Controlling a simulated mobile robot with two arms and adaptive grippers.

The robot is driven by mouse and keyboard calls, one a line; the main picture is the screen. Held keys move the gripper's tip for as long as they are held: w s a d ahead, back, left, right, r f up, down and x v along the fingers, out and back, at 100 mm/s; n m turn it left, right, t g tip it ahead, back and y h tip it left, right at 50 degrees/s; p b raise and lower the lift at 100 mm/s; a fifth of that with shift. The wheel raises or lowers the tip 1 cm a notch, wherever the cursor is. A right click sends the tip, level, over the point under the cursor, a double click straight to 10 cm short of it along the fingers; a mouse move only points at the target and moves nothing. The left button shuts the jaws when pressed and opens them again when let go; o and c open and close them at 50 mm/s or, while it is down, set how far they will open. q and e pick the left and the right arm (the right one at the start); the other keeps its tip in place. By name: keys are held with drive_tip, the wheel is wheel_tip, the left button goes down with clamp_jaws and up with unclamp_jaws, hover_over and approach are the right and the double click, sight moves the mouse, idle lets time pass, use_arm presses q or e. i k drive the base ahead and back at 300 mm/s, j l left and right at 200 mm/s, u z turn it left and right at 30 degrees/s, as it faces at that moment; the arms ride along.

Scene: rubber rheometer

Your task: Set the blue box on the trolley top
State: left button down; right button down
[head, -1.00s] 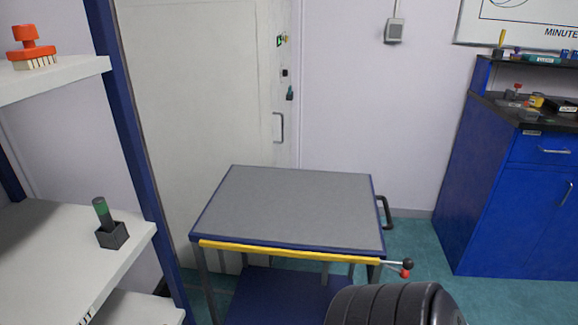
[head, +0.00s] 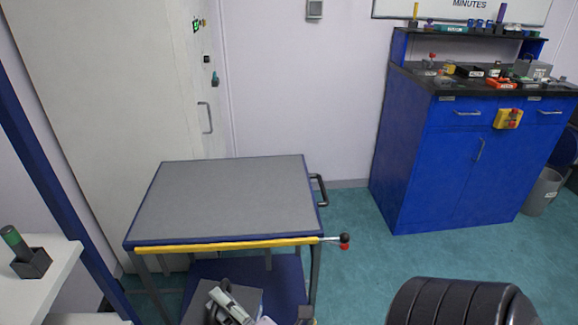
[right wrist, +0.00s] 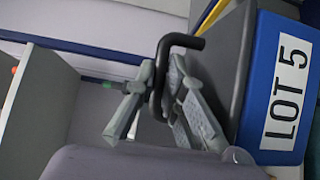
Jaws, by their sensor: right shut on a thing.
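The trolley top (head: 228,198) is a flat grey panel with a blue edge and a yellow front bar, and nothing stands on it. The blue box (right wrist: 283,88) has a "LOT 5" label, a dark grey top and a black bent handle (right wrist: 160,75). My right gripper (right wrist: 160,100) is shut on that handle in the right wrist view. In the head view, my right gripper (head: 228,303) and part of the box's grey top (head: 250,296) show at the bottom edge, in front of the trolley; most of the box is hidden or cut off. My left gripper is not in view.
A lever with a dark knob (head: 344,238) sticks out at the trolley's front right, and a black handle (head: 321,190) at its right side. A blue cabinet (head: 430,160) stands right, with clear floor between.

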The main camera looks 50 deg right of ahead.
sight(252, 189)
drive_tip(key=z, duration=1.7)
drive_tip(key=l+z, duration=0.1)
drive_tip(key=z, duration=0.3)
drive_tip(key=i+z, duration=0.15)
drive_tip(key=z, duration=0.3)
drive_tip(key=i+l+z, duration=0.1)
drive_tip(key=z, duration=0.3)
drive_tip(key=i+z, duration=0.1)
drive_tip(key=z, duration=0.3)
drive_tip(key=i+l, duration=0.1)
drive_tip(key=i, duration=0.5)
drive_tip(key=i+l+z, duration=0.15)
drive_tip(key=i, duration=0.4)
drive_tip(key=i+j+u, duration=0.15)
drive_tip(key=i+u, duration=0.8)
drive_tip(key=i+l+u, duration=0.1)
drive_tip(key=i+u, duration=0.35)
drive_tip(key=u, duration=3.3)
drive_tip(key=i+j, duration=0.05)
